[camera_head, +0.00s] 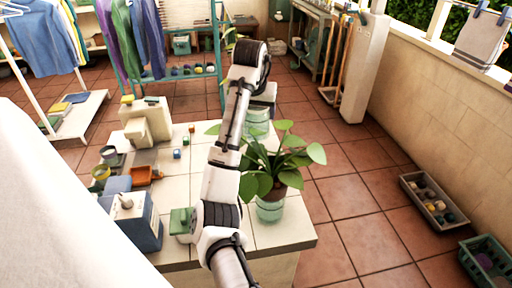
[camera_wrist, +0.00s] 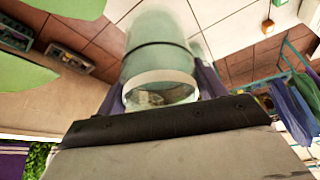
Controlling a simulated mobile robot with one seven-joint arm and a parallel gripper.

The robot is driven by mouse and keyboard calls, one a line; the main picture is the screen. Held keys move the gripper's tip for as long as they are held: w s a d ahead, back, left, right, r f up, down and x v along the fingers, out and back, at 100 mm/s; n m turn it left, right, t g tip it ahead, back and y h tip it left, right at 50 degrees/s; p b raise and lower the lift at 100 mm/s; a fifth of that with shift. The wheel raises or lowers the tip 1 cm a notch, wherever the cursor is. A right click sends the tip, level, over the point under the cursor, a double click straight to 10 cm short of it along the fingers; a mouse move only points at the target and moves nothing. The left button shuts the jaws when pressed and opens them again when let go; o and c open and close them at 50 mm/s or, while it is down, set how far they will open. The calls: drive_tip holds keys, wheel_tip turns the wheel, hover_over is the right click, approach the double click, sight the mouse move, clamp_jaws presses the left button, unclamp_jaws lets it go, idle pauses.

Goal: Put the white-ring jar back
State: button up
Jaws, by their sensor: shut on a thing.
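A pale green glass jar (camera_wrist: 158,60) with a white ring at its near end and a thin dark band fills the middle of the wrist view. My gripper (camera_wrist: 160,88) is shut on it, with a dark finger on each side. In the head view my gripper (camera_head: 264,100) is above the tiled counter (camera_head: 285,232), behind the plant, with a pale green jar (camera_head: 257,124) just below it. I cannot tell whether the jar's base touches the counter.
A leafy plant (camera_head: 262,165) in a green glass pot (camera_head: 270,209) stands close in front of the jar. The counter's front right corner is clear.

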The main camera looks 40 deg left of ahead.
sight(256, 131)
wheel_tip(256, 131, down, 7)
drive_tip(key=shift+s+f+p, duration=0.1)
drive_tip(key=shift+p, duration=0.65)
drive_tip(key=shift+f+p, duration=0.4)
drive_tip(key=shift+f, duration=2.1)
drive_tip(key=shift+f, duration=0.15)
drive_tip(key=o, duration=1.3)
